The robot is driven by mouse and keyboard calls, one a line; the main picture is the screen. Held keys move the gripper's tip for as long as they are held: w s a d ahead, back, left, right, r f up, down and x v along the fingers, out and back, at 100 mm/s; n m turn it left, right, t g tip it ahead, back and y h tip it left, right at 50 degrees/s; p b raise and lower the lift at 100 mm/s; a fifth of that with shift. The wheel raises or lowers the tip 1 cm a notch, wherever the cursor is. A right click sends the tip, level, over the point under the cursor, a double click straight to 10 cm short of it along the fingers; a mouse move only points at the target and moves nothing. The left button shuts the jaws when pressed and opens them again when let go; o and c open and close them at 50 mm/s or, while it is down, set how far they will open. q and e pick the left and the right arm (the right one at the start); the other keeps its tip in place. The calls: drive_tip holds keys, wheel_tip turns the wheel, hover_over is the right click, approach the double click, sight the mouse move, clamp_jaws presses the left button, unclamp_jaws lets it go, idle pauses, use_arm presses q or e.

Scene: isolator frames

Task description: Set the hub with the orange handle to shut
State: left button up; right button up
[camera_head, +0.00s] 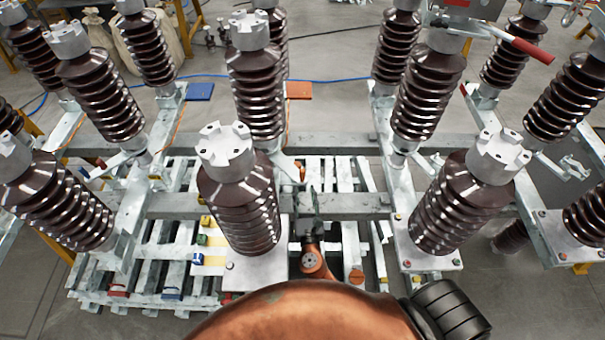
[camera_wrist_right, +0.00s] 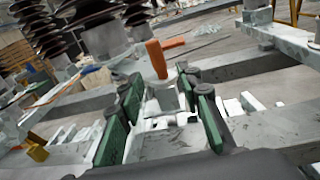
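The orange handle (camera_wrist_right: 156,58) stands up in the right wrist view, just beyond my fingertips, leaning slightly. The grey hub (camera_wrist_right: 166,98) is below it, partly hidden. In the head view the handle (camera_head: 301,171) is a small orange piece right of the middle front insulator. My right gripper (camera_head: 315,208) is just in front of it there, small and partly hidden by my arm. In the wrist view my right gripper (camera_wrist_right: 163,112) has its green fingers spread wide, with a gap between them and the handle. No contact shows. My left gripper is not in view.
Brown ribbed insulators (camera_head: 240,205) stand in rows on grey steel beams (camera_head: 345,206), close on both sides of my right arm. A red-ended lever (camera_head: 528,48) is at the upper right. A white slatted pallet (camera_head: 178,262) lies below. Grey floor (camera_head: 335,110) is open farther back.

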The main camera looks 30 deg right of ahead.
sight(303, 176)
drive_tip(key=shift+w+r+n, duration=0.3)
drive_tip(key=shift+w+r, duration=0.25)
drive_tip(key=shift+r, duration=0.35)
drive_tip(key=x, duration=0.6)
drive_tip(key=shift+w+d, duration=0.2)
drive_tip(key=shift+w, duration=0.15)
drive_tip(key=shift+c, duration=0.3)
clamp_jaws()
